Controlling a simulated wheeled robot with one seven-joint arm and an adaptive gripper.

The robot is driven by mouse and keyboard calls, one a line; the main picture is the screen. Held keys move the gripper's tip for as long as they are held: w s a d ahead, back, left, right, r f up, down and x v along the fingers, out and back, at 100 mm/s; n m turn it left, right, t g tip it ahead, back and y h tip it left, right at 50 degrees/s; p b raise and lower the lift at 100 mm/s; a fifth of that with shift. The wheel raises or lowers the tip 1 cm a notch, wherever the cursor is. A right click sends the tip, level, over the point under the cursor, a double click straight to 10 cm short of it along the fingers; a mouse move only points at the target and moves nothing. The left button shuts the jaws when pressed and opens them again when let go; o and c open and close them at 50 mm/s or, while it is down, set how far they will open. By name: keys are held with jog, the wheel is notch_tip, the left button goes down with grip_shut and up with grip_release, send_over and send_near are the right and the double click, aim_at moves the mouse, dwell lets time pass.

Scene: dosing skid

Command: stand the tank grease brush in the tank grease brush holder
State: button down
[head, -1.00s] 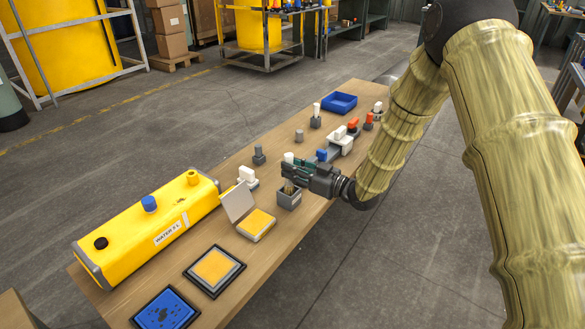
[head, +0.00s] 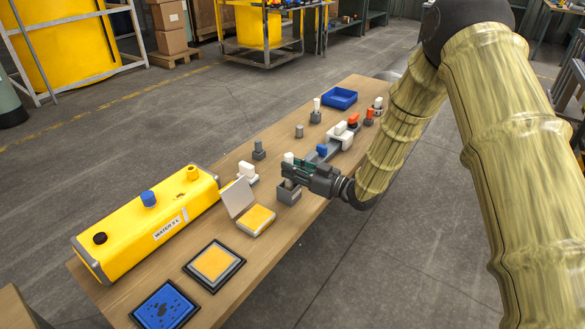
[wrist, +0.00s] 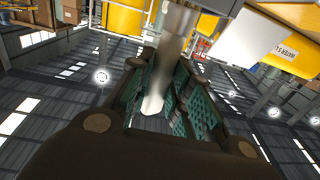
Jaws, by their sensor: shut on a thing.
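My gripper (head: 291,171) is shut on the tank grease brush over the right edge of the bench. The brush's white end (head: 289,157) shows just above the fingers. In the wrist view its pale, smooth handle (wrist: 164,70) runs between the green finger pads. The small grey open box, seemingly the tank grease brush holder (head: 289,195), stands on the bench directly below my gripper. The lower end of the brush is at the box's opening, partly hidden by the fingers. I cannot tell how deep it sits or whether it touches the bottom.
A yellow water tank (head: 145,222) lies along the bench's left side. An open case (head: 240,200) with a yellow pad stands near the holder. A white piece (head: 247,172) and a blue-knobbed fitting (head: 321,151) are close by. A blue tray (head: 340,98) is farther back.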

jog(key=shift+f, duration=0.4)
jog(key=c, duration=1.2)
grip_release()
jog(key=shift+c, duration=0.2)
jog(key=shift+d, duration=0.1)
jog(key=v, duration=1.2)
jog(key=shift+f, duration=0.1)
